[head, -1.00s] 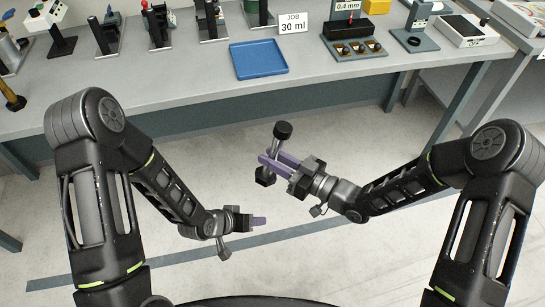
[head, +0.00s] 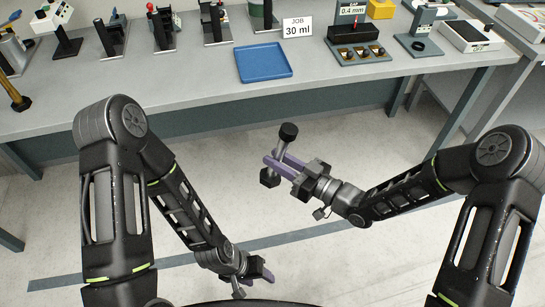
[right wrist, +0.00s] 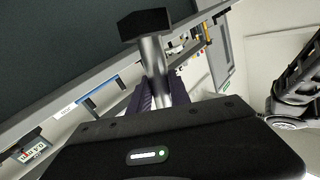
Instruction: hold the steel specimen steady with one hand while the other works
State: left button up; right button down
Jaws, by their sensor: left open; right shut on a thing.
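The steel specimen (head: 279,156) is a grey bar with a dark block at each end. My right gripper (head: 276,160) is shut around the middle of its bar and holds it in the air in front of the bench, tilted. In the right wrist view the specimen's bar (right wrist: 155,70) rises between the purple fingers, with one dark end block at the top. My left gripper (head: 268,274) is low, near the bottom middle of the head view, apart from the specimen. It is open and appears empty, though its fingers show small.
The bench (head: 190,104) runs across the back, with a blue tray (head: 263,62), a card reading JOB 30 ml (head: 297,27) and a fixture (head: 358,48) marked 0.4 mm. Several tools stand along its back left. The space between bench and arms is free.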

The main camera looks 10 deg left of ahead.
jog(key=w+d+r+m+t+h, duration=0.2)
jog(key=w+d+m+t+h, duration=0.1)
jog(key=d, duration=0.5)
jog(key=w+d+r+m+t+h, duration=0.2)
jog(key=w+d+m+t+h, duration=0.1)
jog(key=d+m+h, duration=0.2)
jog(key=w+d+r+m+t+h, duration=0.2)
jog(key=d+h, duration=0.5)
jog(key=d, duration=0.4)
jog(key=shift+w+d+r+m+t+h, duration=0.25)
jog(key=shift+w+m+t, duration=0.25)
jog(key=shift+w+m, duration=0.4)
